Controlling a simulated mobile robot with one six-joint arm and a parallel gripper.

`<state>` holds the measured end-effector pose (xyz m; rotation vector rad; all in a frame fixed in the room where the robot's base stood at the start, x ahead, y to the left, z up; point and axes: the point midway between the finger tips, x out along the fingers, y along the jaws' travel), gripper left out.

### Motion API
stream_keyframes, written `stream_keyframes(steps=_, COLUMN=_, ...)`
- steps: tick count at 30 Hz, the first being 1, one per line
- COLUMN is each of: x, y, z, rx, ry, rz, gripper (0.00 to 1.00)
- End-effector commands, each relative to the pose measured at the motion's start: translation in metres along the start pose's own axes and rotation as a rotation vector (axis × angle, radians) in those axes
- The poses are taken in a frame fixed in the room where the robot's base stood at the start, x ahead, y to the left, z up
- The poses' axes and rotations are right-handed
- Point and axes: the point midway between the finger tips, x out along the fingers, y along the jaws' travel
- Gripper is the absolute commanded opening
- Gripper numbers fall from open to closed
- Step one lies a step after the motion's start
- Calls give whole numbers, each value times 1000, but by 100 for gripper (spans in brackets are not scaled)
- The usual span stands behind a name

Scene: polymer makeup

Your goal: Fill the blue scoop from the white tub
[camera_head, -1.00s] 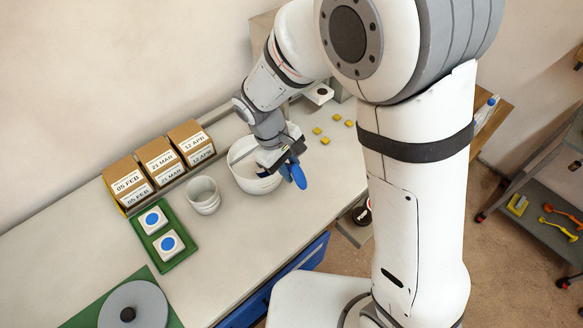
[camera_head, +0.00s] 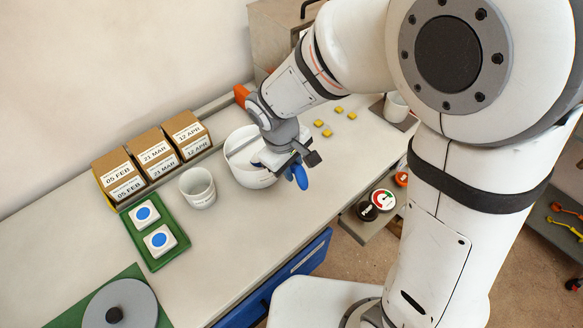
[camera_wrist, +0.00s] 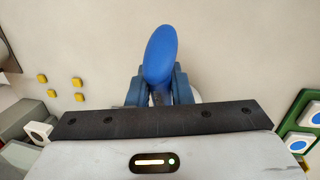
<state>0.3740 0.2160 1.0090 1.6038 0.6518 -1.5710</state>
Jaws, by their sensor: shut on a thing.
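My gripper (camera_head: 290,166) is shut on the blue scoop (camera_head: 301,177), just off the near right rim of the white tub (camera_head: 245,176). In the wrist view the scoop (camera_wrist: 160,55) shows as a smooth blue oval between the two blue-grey fingers of my gripper (camera_wrist: 160,85). Its bowl opening faces away, so what it holds is hidden. The white tub stands open on the bench; part of it is behind my gripper and its contents cannot be made out.
A smaller white cup (camera_head: 198,188) stands left of the tub. A green tray (camera_head: 163,258) with two blue-dotted white blocks and a row of dated boxes (camera_head: 152,155) lie farther left. Yellow pieces (camera_head: 327,132) lie behind right. The bench front (camera_head: 285,215) is clear.

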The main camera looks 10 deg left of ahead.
Motion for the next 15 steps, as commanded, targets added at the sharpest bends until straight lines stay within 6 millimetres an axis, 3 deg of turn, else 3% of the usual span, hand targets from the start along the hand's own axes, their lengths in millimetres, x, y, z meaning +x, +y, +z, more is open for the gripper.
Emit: stream_keyframes(steps=15, x=16, y=-3, z=5, rx=22, ry=112, rz=9, gripper=0)
